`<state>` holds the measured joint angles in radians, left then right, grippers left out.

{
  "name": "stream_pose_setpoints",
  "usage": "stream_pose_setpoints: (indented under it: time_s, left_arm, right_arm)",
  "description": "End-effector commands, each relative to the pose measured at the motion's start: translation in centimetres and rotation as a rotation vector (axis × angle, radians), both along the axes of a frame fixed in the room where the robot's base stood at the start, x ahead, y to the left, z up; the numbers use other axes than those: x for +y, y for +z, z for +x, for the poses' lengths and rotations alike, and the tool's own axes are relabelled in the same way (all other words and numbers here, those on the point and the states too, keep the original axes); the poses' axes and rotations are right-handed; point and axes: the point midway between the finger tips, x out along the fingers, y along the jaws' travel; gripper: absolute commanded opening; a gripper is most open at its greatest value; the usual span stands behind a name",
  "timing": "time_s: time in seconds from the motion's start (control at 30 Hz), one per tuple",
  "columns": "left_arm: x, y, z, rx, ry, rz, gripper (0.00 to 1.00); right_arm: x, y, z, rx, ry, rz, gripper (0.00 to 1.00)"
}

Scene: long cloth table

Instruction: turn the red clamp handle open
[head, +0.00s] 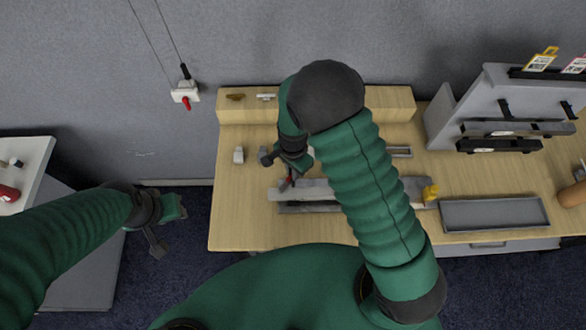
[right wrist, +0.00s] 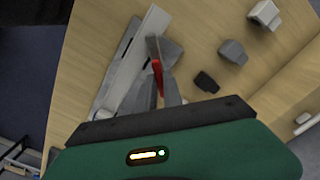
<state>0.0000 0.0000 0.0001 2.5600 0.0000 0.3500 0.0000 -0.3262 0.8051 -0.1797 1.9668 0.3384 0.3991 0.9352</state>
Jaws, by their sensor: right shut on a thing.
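The red clamp handle (right wrist: 157,77) is a small lever on a grey metal clamp fixture in the right wrist view. In the head view only a bit of the red handle (head: 286,183) shows, at the left end of the pale grey rail (head: 300,194). My right gripper (right wrist: 158,88) is shut on the red handle, with its fingers on both sides of it. My own right arm hides part of the rail in the head view. My left gripper (head: 168,222) hangs left of the table, away from the clamp; its jaw opening is unclear.
A grey tray (head: 493,228) and a small yellow part (head: 430,192) are on the right of the wooden table (head: 225,222). A grey rack (head: 500,85) stands behind them. A white block (head: 238,155) sits at the left. A wall box (head: 186,94) has a red switch.

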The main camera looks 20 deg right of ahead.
Motion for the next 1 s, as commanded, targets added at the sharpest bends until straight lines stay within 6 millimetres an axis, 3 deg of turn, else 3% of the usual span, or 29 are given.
stream_pose_setpoints:
  time_s: [0.6,1.0]
  left_arm:
    - [0.0,2.9,0.0,0.000,0.000,0.000,0.36]
    - [0.0,3.9,0.0,0.000,0.000,0.000,0.36]
  right_arm:
    - [0.0,0.5,0.5,-0.011,-0.563,0.001,0.00]
    - [0.0,0.4,0.6,-0.012,-0.778,0.004,0.00]
